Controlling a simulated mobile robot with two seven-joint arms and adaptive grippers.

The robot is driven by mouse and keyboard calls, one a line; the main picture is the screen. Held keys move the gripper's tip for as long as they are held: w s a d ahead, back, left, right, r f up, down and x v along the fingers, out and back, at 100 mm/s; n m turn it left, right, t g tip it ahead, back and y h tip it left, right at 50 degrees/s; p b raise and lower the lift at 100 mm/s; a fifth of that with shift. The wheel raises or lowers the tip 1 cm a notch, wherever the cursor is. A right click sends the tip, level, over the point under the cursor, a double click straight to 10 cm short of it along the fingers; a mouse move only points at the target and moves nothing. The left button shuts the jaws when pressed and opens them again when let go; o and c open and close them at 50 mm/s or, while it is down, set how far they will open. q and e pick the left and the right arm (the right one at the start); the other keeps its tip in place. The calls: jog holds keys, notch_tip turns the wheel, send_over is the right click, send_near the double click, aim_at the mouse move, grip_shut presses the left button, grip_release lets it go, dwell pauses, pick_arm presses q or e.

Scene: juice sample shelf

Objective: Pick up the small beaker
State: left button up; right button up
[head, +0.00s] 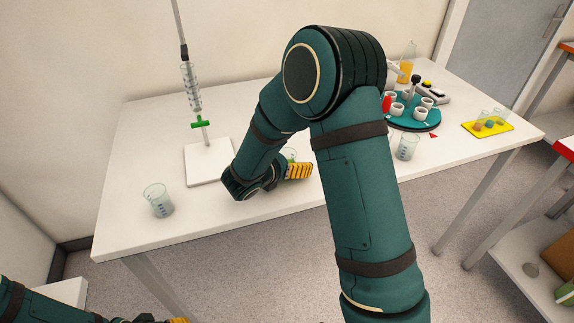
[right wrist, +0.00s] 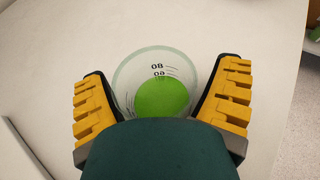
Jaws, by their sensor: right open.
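A clear beaker (right wrist: 160,62) with printed marks, 80 and 60 among them, stands between the fingers of my right gripper (right wrist: 164,72) in the right wrist view. A round green patch (right wrist: 162,98) shows inside it. The open fingers lie on either side of the beaker; I cannot tell whether they touch it. In the head view my right gripper (head: 299,171) is low over the table, and only a bit of this beaker (head: 290,154) shows behind it. My left gripper (head: 178,321) is cut off at the bottom edge, so its opening is hidden.
On the white table (head: 125,222), another beaker (head: 158,201) stands at the left front and one (head: 407,147) at the right. A burette stand (head: 207,165) is at the back left. A teal carousel (head: 415,122) and a yellow tray (head: 500,128) are at the right.

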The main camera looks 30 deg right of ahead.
jog(key=shift+w+d+f, duration=0.1)
jog(key=shift+d, duration=0.1)
jog(key=c, duration=1.5)
notch_tip(320, 180, up, 10)
jog(key=p, duration=0.2)
jog(key=shift+p, duration=0.4)
